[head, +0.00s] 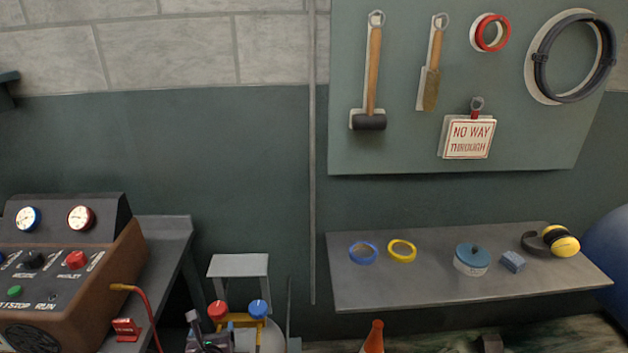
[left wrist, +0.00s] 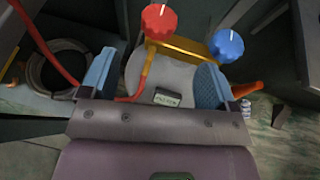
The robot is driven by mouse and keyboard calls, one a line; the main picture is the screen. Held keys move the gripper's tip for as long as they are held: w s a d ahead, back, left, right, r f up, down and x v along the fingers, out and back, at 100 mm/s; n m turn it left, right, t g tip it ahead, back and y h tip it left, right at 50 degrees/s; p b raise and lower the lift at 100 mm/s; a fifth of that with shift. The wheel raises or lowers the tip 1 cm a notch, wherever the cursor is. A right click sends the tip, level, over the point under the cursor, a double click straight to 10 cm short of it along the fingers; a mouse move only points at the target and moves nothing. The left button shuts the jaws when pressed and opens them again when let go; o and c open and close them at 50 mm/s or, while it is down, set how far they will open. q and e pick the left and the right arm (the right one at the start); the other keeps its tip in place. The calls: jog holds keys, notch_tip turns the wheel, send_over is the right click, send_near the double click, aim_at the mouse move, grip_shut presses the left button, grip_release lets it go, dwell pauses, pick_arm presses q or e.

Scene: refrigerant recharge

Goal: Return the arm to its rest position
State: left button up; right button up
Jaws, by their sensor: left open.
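My left gripper (head: 211,328) is low in the head view, just in front of a grey cylinder (head: 271,339) with a yellow valve bar (head: 243,321), a red knob (head: 217,310) and a blue knob (head: 258,308). In the left wrist view my left gripper (left wrist: 157,80) is open, its blue-padded fingers wide apart with nothing held between them. The red knob (left wrist: 160,21) and blue knob (left wrist: 226,46) lie beyond the fingertips. Whether the fingers touch the cylinder cannot be told. My right gripper is not in view.
A brown machine (head: 118,262) with gauges and a red hose (head: 149,313) stands left. A grey shelf (head: 430,289) with small items is at right, below a tool board (head: 400,150). An orange cone (head: 374,338) stands below the shelf. A coiled hose (left wrist: 58,70) lies at left in the wrist view.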

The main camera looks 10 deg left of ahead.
pick_arm(q)
jog(key=d+r+m+t+h, duration=0.3)
jog(key=d+r+m, duration=0.15)
jog(key=m, duration=0.85)
jog(key=d+r+m+t+h, duration=0.25)
jog(key=r+m, duration=0.25)
jog(key=m, duration=0.8)
jog(key=s+f+m+g, duration=0.3)
jog(key=s+m, duration=0.4)
jog(key=s, duration=0.3)
jog(key=s+a+f+m+g, duration=0.1)
jog(key=s+f+m+g, duration=0.2)
jog(key=s+f+m, duration=0.2)
jog(key=s+m, duration=0.3)
jog(key=s, duration=0.1)
jog(key=shift+s+m, duration=0.3)
jog(key=shift+s, duration=0.05)
